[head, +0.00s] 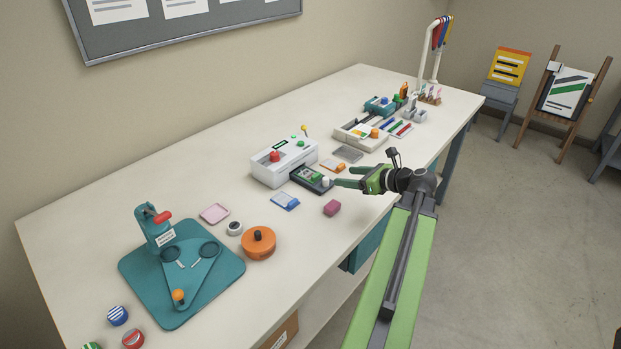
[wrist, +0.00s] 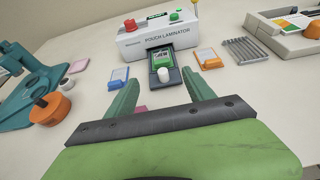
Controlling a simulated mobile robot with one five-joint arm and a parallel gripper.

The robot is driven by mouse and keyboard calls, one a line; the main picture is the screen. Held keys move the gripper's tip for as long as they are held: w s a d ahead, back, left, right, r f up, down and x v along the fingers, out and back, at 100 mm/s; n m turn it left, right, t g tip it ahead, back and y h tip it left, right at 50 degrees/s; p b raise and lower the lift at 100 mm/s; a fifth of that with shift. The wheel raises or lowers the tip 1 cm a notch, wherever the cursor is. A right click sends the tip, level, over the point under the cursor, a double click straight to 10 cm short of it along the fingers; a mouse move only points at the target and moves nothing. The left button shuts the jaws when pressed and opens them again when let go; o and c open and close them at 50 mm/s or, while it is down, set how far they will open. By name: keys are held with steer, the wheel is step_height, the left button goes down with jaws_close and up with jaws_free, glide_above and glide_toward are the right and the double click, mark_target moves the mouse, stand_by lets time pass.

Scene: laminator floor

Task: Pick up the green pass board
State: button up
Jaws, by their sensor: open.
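The green pass board (head: 310,175) lies in the dark pull-out tray (head: 325,188) at the front of the white pouch laminator (head: 285,160). In the wrist view the green board (wrist: 162,58) shows a dark printed patch and lies in the tray (wrist: 175,77), behind a white knob (wrist: 163,75). My gripper (head: 342,177) is open and empty, just in front of the tray's outer end. In the wrist view its two fingers (wrist: 161,86) stand on either side of the tray's line, short of the board.
A pink block (head: 332,208) sits close by my gripper, partly hidden in the wrist view. Blue (head: 286,202) and orange (head: 333,166) cards lie beside the tray. A teal press (head: 185,270) and an orange round pot (head: 258,243) stand at left. The table front is mostly clear.

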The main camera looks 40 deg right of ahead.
steer(key=b, duration=0.3)
glide_toward(317, 175)
steer(key=x, duration=0.3)
steer(key=shift+w, duration=0.55)
steer(key=b+x, duration=0.2)
steer(key=x, duration=0.3)
steer(key=shift+f, duration=0.2)
steer(key=shift+r, duration=0.1)
jaws_close()
steer(key=shift+r, duration=0.1)
